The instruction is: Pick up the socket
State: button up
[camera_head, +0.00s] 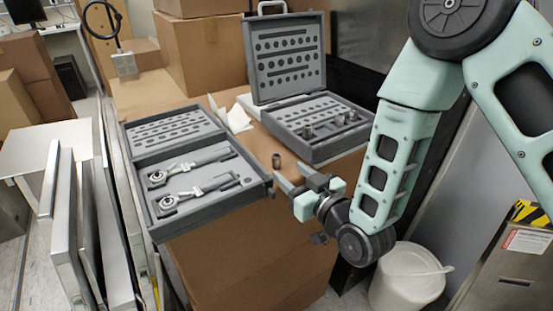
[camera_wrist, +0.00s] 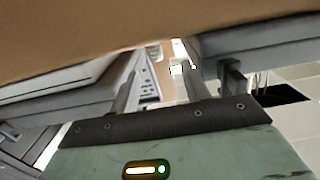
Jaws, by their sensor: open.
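A small dark socket (camera_head: 276,160) stands on the brown cardboard top between two open grey tool cases. My gripper (camera_head: 293,176) is open and empty, just to the right of and in front of the socket. Its fingers point toward the cardboard top and the socket is not between them. In the wrist view my gripper (camera_wrist: 158,88) shows two grey fingers spread apart with nothing held. I cannot make out the socket in that view.
The left case (camera_head: 243,210) holds ratchet tools. The right case (camera_head: 345,150) has a raised lid and several sockets in its tray. Cardboard boxes (camera_head: 205,55) stand behind. A white bucket (camera_head: 405,285) is at the lower right. The cardboard surface (camera_head: 262,150) around the socket is mostly clear.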

aim_at(279, 159)
jog(key=p+x, duration=0.1)
jog(key=x, duration=0.1)
jog(key=p+x, duration=0.1)
jog(key=x, duration=0.2)
jog(key=shift+w+d+r+p, duration=0.15)
jog(key=shift+w+d+p, duration=0.05)
jog(key=shift+w+p, duration=0.2)
jog(key=shift+w, duration=0.1)
grip_shut()
